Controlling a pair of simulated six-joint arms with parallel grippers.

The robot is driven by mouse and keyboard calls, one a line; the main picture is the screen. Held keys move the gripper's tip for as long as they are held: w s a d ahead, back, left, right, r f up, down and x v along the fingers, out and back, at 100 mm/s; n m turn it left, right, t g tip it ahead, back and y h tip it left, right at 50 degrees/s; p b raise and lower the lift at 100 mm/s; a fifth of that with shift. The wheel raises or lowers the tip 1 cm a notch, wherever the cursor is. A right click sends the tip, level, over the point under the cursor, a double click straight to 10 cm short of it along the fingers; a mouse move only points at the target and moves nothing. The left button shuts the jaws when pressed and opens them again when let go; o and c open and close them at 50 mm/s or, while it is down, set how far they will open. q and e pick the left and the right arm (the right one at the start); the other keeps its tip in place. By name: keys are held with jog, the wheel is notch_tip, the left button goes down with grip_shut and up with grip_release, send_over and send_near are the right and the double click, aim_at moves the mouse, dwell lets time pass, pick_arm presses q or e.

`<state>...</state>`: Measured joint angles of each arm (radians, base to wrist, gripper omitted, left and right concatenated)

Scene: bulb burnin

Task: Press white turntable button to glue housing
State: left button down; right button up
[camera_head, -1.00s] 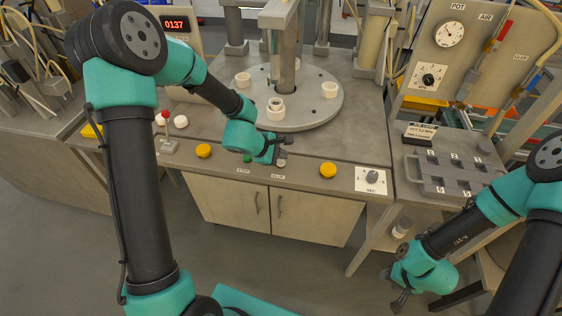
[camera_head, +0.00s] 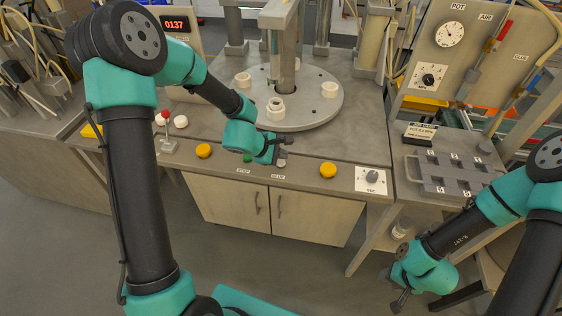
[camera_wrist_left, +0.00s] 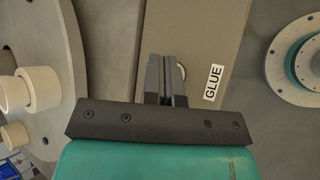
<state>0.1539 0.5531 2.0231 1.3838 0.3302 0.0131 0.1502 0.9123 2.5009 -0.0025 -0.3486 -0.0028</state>
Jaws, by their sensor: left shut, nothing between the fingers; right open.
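The grey turntable (camera_head: 318,112) carries white ring-shaped housings, one at its front (camera_head: 276,113) near the central column. My left gripper (camera_head: 281,158) is shut and empty, low over the front edge of the bench. In the left wrist view its closed fingers (camera_wrist_left: 172,68) partly cover a pale round button (camera_wrist_left: 182,71) beside the GLUE label (camera_wrist_left: 214,83). I cannot tell whether the fingertips touch the button. The button (camera_head: 282,164) shows only slightly below the fingers in the head view. My right gripper (camera_head: 399,299) is open and empty, low at the lower right, away from the bench.
A green button (camera_head: 248,159) sits left of my left gripper. Yellow domed buttons stand at left (camera_head: 203,150) and right (camera_head: 328,170). A red-knobbed lever (camera_head: 166,122), a dial box (camera_head: 371,179) and a grey tray (camera_head: 452,178) stand farther out. A display (camera_head: 177,23) reads 0137.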

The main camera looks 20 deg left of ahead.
aim_at(281, 163)
pick_arm(q)
jog(key=shift+f, duration=0.2)
dwell(0.6)
jog(key=shift+f, duration=0.25)
jog(key=shift+f, duration=0.5)
dwell(0.9)
jog(key=shift+r, duration=0.95)
jog(key=shift+r, duration=2.5)
